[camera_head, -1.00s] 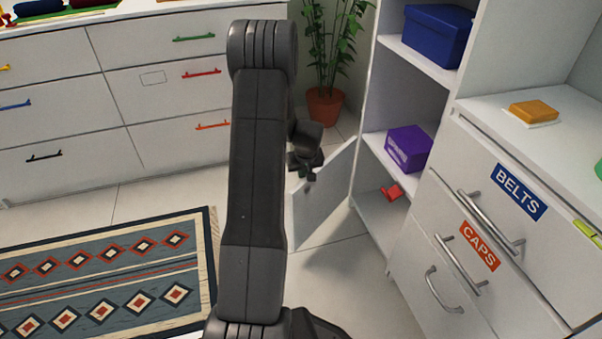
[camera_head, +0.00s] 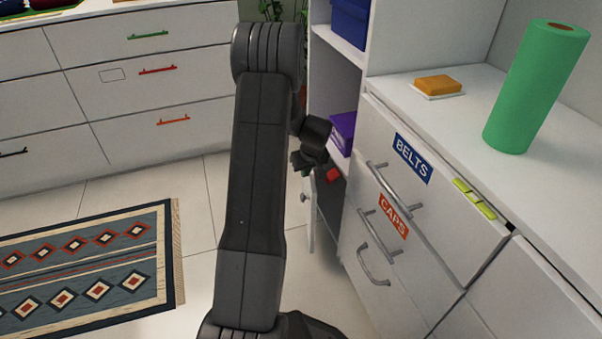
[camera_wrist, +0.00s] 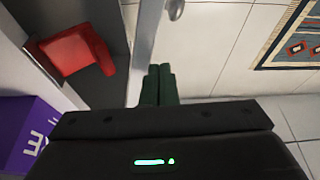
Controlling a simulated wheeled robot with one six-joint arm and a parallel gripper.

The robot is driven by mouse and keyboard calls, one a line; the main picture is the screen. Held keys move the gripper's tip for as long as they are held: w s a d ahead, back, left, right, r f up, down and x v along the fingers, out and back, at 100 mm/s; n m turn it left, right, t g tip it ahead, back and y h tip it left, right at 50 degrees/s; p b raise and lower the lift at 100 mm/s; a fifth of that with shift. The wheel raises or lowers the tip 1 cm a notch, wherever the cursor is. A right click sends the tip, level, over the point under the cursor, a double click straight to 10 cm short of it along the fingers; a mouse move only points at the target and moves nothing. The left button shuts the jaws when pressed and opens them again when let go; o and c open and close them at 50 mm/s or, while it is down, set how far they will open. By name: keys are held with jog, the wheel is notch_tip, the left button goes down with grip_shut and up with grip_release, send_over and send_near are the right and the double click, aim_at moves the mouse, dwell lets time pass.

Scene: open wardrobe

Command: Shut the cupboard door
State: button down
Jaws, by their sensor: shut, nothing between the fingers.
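The white cupboard door (camera_head: 310,222) stands open at the low compartment of the tall white shelf unit, seen nearly edge-on. A small round knob (camera_head: 304,198) is on its left face. The door also shows in the wrist view (camera_wrist: 147,45), with its knob (camera_wrist: 176,9) at the top. My gripper (camera_head: 301,164) is above the door's upper part, near the shelf opening. In the wrist view its dark green fingers (camera_wrist: 158,84) are together and empty, overlapping the door's near end. I cannot tell whether they touch it. My arm hides part of the scene.
A red object (camera_wrist: 72,52) lies inside the low compartment, with a purple box (camera_head: 343,130) on the shelf above. Drawers labelled BELTS (camera_head: 412,158) and CAPS stand right, with bar handles sticking out. The floor left of the door is clear up to the rug (camera_head: 85,265).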

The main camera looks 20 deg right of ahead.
jog(key=shift+s+d, duration=0.15)
jog(key=shift+d, duration=0.3)
